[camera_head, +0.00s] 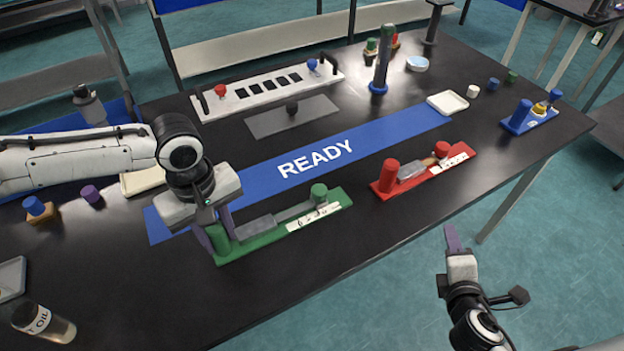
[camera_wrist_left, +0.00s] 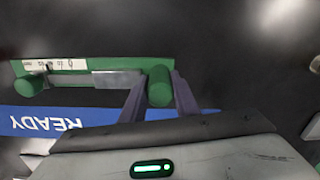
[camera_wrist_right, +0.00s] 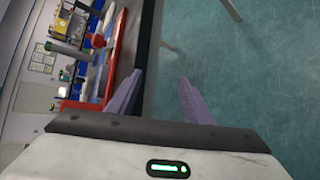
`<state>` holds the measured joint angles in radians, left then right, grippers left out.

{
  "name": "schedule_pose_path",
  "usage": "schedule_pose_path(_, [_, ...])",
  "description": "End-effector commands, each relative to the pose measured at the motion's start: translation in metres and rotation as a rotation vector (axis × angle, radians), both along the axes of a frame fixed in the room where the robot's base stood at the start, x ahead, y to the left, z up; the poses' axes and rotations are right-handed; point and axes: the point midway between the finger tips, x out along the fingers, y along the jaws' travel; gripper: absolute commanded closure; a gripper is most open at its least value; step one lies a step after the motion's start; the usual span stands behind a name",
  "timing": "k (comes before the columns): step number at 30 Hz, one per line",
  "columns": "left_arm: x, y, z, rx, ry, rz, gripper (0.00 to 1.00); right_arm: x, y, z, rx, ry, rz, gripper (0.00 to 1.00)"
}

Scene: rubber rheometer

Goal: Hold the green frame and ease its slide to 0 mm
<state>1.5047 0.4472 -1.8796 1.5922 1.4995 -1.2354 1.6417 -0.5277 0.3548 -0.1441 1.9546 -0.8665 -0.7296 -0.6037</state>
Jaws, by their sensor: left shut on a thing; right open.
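The green frame (camera_head: 262,238) lies near the table's front edge, with a white scale (camera_head: 314,216) of dark marks and a grey bar (camera_head: 255,227). Its green slide knob (camera_head: 319,192) stands at the right end beside the scale; it shows at the left in the left wrist view (camera_wrist_left: 30,87). The reading is too small to tell. My left gripper (camera_head: 212,238) is shut around the green post (camera_wrist_left: 160,85) at the frame's other end. My right gripper (camera_head: 455,240) is open and empty, over the floor beyond the front edge; its fingers are apart in the right wrist view (camera_wrist_right: 158,98).
A red frame (camera_head: 425,173) lies right of the green one. A blue READY strip (camera_head: 250,185) runs behind both. A blue stand (camera_head: 530,118) is at far right, and an oil bottle (camera_head: 42,322) at front left. The table in front of the green frame is clear.

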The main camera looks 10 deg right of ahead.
Motion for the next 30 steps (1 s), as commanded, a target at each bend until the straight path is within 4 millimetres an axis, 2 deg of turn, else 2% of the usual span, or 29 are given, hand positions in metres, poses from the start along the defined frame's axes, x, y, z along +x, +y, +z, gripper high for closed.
schedule_pose_path(3, [0.000, 0.000, 0.000, 0.000, 0.000, 0.000, 1.00, 0.013, 0.017, 0.032, -0.295, -0.010, 0.126, 0.54])
schedule_pose_path(8, [0.000, 0.000, 0.000, 0.000, 0.000, 0.000, 1.00, 0.025, 0.066, 0.063, -0.526, -0.117, 0.309, 0.54])
schedule_pose_path(12, [0.000, 0.000, 0.000, 0.000, 0.000, 0.000, 1.00, 0.058, 0.153, 0.065, -0.865, -0.153, 0.566, 0.54])
schedule_pose_path(15, [0.000, 0.000, 0.000, 0.000, 0.000, 0.000, 1.00, 0.069, 0.202, 0.066, -1.071, -0.183, 0.696, 0.54])
schedule_pose_path(18, [0.000, 0.000, 0.000, 0.000, 0.000, 0.000, 1.00, 0.073, 0.233, 0.067, -1.208, -0.208, 0.774, 0.54])
schedule_pose_path(21, [0.000, 0.000, 0.000, 0.000, 0.000, 0.000, 1.00, 0.076, 0.248, 0.067, -1.279, -0.221, 0.808, 0.54])
schedule_pose_path(25, [0.000, 0.000, 0.000, 0.000, 0.000, 0.000, 1.00, 0.088, 0.254, 0.067, -1.299, -0.224, 0.816, 0.54])
schedule_pose_path(30, [0.000, 0.000, 0.000, 0.000, 0.000, 0.000, 1.00, 0.120, 0.258, 0.068, -1.297, -0.225, 0.813, 0.54])
